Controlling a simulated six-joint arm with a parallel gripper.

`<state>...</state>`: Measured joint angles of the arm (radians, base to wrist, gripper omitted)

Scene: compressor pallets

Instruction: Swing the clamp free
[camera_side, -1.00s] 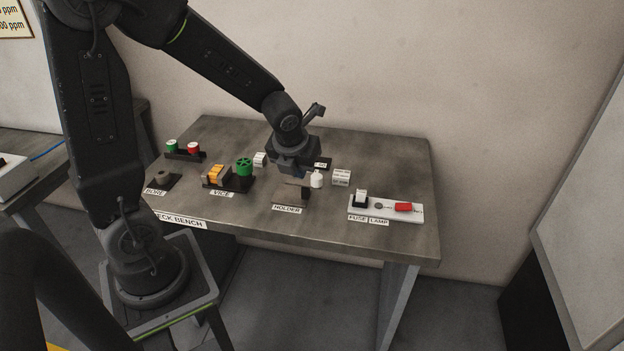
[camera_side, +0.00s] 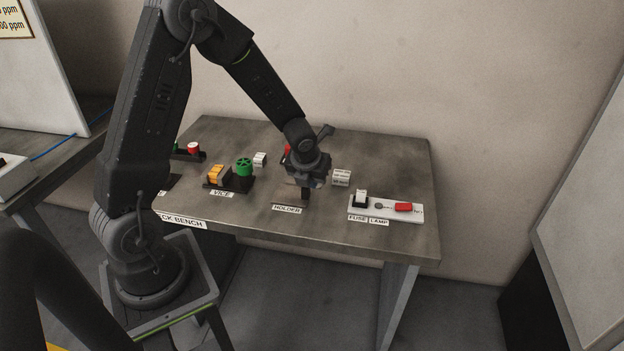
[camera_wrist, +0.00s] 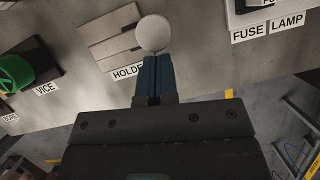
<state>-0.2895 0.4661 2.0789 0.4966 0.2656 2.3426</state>
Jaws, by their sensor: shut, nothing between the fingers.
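My gripper (camera_side: 306,180) is low over the holder at the middle front of the bench. In the wrist view its blue fingers (camera_wrist: 154,66) are shut together and empty. A white round knob (camera_wrist: 153,33) lies just beyond the fingertips there; I cannot tell whether they touch it. The knob overlaps the grey holder plate (camera_wrist: 112,46), and whatever carries it is hidden. No part is labelled as a clamp; the knob may belong to it. In the side view the holder (camera_side: 290,200) shows only its front part, and my gripper hides the knob.
The bench top (camera_side: 270,222) is clear in front. The vice, with its green wheel (camera_side: 244,167) and orange block (camera_side: 215,174), stands left. The white fuse and lamp panel (camera_side: 386,208) stands right. A white labelled block (camera_side: 341,178) is close behind right. A red part shows behind my gripper.

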